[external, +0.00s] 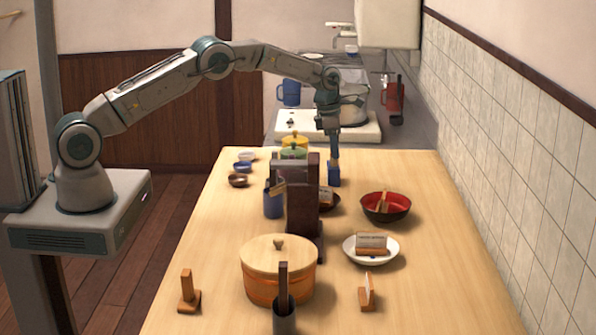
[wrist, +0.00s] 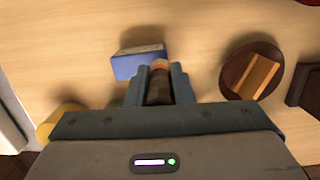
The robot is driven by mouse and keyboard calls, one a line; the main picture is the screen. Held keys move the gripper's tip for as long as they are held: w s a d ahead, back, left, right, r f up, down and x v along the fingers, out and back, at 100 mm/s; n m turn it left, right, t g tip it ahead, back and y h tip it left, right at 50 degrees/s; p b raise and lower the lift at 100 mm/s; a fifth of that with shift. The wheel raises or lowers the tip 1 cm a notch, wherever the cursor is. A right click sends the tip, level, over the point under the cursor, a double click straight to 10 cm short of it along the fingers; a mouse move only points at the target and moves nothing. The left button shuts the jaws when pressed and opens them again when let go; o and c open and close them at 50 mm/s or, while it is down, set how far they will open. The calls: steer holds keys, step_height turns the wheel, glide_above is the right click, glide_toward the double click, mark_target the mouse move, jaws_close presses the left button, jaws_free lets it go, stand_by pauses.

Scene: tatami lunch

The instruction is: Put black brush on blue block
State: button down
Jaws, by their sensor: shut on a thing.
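The blue block (external: 334,176) stands on the wooden table below my gripper (external: 333,137). In the wrist view the blue block (wrist: 137,65) lies just beyond my fingertips, slightly left of them. My gripper (wrist: 161,74) is shut on a dark brush (wrist: 159,88) with a paler brown end. The brush's end overlaps the block's right part in the wrist view. In the external view the held brush (external: 335,155) is a small strip between the fingers and the block. I cannot tell whether it touches the block.
A dark round dish (wrist: 232,76) with a striped wooden piece lies right of the block. A red bowl (external: 386,208), a white plate (external: 357,253), a lidded pot (external: 279,285) and a tall dark machine (external: 302,205) stand nearer. Small bowls (external: 241,168) lie left.

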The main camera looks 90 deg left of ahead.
steer(key=shift+f, duration=0.3)
steer(key=shift+f, duration=0.15)
steer(key=c, duration=1.3)
jaws_free()
